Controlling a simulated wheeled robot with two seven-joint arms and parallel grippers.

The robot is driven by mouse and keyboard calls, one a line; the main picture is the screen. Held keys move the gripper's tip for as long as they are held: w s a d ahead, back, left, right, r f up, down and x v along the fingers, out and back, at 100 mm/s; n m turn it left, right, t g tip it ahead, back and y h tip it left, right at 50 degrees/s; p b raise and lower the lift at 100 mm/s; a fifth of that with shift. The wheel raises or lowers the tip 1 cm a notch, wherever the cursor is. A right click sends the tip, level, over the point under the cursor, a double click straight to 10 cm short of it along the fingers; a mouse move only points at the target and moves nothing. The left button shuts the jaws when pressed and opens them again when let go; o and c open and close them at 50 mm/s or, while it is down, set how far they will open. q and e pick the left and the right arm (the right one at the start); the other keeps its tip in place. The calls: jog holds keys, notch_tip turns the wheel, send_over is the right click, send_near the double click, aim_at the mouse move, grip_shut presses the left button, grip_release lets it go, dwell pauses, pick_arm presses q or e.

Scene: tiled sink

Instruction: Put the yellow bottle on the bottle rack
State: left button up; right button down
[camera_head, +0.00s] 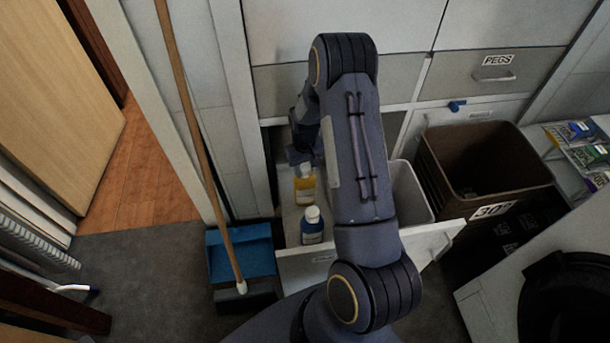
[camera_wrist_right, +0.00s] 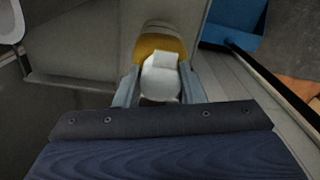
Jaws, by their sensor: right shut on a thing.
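The yellow bottle (camera_head: 305,187) with a white cap stands in an open drawer (camera_head: 350,260), behind a blue bottle. In the right wrist view the yellow bottle (camera_wrist_right: 160,45) shows from above, its white cap between the fingers. My right gripper (camera_wrist_right: 160,88) is shut on the yellow bottle near its cap. In the head view my right arm reaches down over the drawer and its wrist (camera_head: 303,150) is just behind the bottle; the fingertips are hard to make out there. My left gripper is not in view. I see no part that I can tell is a bottle rack.
A blue bottle (camera_head: 312,228) stands in front of the yellow one. A white bin (camera_head: 412,190) is at the drawer's right side. A brown bin (camera_head: 480,160) is further right. A blue dustpan (camera_head: 240,252) and a broom handle (camera_head: 190,110) stand left of the drawer.

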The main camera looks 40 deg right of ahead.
aim_at(305, 185)
jog(key=shift+f, duration=1.6)
jog(key=c, duration=0.9)
grip_release()
jog(key=shift+b, duration=0.3)
